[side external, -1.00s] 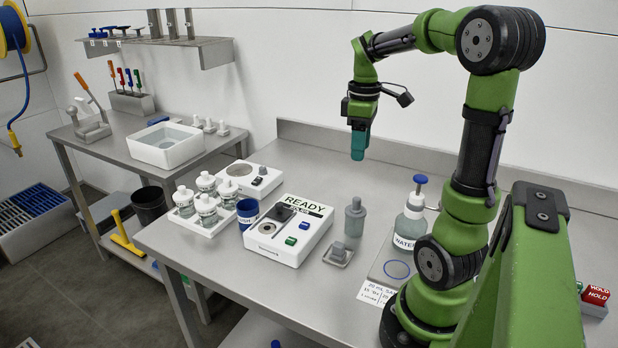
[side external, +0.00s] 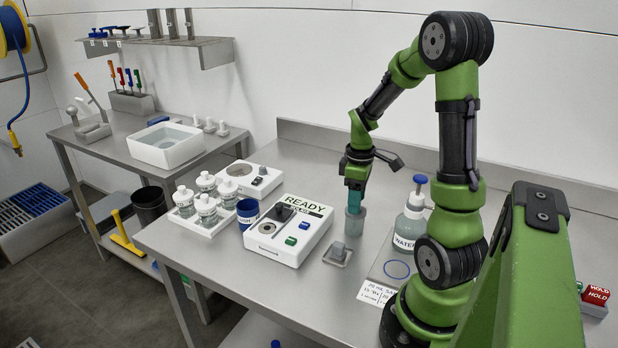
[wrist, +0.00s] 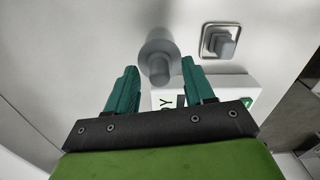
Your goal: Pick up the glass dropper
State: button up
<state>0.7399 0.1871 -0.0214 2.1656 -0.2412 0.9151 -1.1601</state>
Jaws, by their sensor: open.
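The grey, translucent upright piece that I take for the glass dropper (side external: 354,222) stands on the steel bench, right of the white READY unit. It has a wide body and a narrower knob on top. In the side view my gripper (side external: 355,206) points down over it and hides its upper part. In the wrist view the dropper (wrist: 158,64) shows between the tips of my two teal fingers (wrist: 160,70). The fingers are apart, one on each side of the knob, with a gap visible. I cannot tell whether either finger touches it.
The READY unit (side external: 288,232) stands left of the dropper. A small grey holder (side external: 338,254) is in front. A WATER bottle (side external: 411,222) with a blue top is to the right. Several lidded jars (side external: 206,207) stand in a tray at left. The bench behind is clear.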

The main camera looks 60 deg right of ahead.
jog(key=shift+f, duration=0.25)
grip_shut()
jog(key=shift+r, duration=0.15)
notch_tip(320, 180, up, 10)
jog(key=shift+r, duration=0.15)
dwell(0.4)
jog(key=shift+a, duration=0.1)
